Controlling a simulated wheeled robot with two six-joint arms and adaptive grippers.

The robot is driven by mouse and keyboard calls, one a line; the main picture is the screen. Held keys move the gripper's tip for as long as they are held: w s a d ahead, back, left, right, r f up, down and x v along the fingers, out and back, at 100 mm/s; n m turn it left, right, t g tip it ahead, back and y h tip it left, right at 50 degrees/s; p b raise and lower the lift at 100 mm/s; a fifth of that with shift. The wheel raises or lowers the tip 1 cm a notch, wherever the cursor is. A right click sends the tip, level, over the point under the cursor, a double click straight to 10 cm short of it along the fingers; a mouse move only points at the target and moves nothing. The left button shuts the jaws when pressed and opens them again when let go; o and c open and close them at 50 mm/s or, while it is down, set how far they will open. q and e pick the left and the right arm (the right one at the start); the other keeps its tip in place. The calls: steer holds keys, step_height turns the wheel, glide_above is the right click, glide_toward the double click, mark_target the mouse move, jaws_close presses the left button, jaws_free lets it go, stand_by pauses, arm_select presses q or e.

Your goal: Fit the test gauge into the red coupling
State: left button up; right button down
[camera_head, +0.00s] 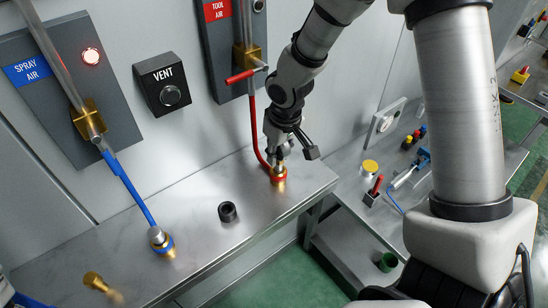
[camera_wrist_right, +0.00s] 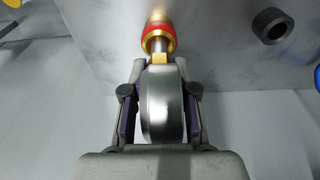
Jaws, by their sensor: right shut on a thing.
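The red coupling (camera_head: 278,175) stands at the end of the red hose on the bench, near its right end. It also shows at the top of the right wrist view (camera_wrist_right: 158,34). My right gripper (camera_head: 281,150) is above the coupling, shut on the test gauge (camera_wrist_right: 161,105), a silver round body seen edge-on. The gauge's brass stem (camera_wrist_right: 158,60) points at the coupling and meets its mouth in the picture. I cannot tell how deep the stem sits. The gripper hides most of the gauge in the head view. My left gripper is not in view.
A black ring (camera_head: 228,212) stands on the bench (camera_head: 205,235) left of the coupling. A blue coupling (camera_head: 164,247) is farther left, with a brass fitting (camera_head: 95,281) near the front. The red hose (camera_head: 254,125) and the wall panels (camera_head: 222,50) stand close behind my right gripper.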

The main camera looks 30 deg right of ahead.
steer(key=shift+s+f, duration=0.1)
steer(key=shift+f, duration=0.35)
steer(key=shift+w+f, duration=0.15)
steer(key=shift+w, duration=0.25)
steer(key=c, duration=1.1)
jaws_free()
steer(key=shift+w, duration=0.2)
steer(key=shift+o, duration=0.9)
steer(key=shift+s, duration=0.35)
steer(key=shift+w+r, duration=0.1)
steer(key=shift+r, duration=0.25)
steer(key=r, duration=0.3)
steer(key=s+r+b, duration=0.1)
steer(key=r, duration=0.6)
steer(key=shift+s+r, duration=0.25)
steer(key=shift+r, duration=0.45)
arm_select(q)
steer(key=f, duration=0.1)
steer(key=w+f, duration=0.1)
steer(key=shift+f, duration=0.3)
arm_select(e)
steer(key=shift+w+d, duration=0.1)
steer(key=shift+w, duration=0.05)
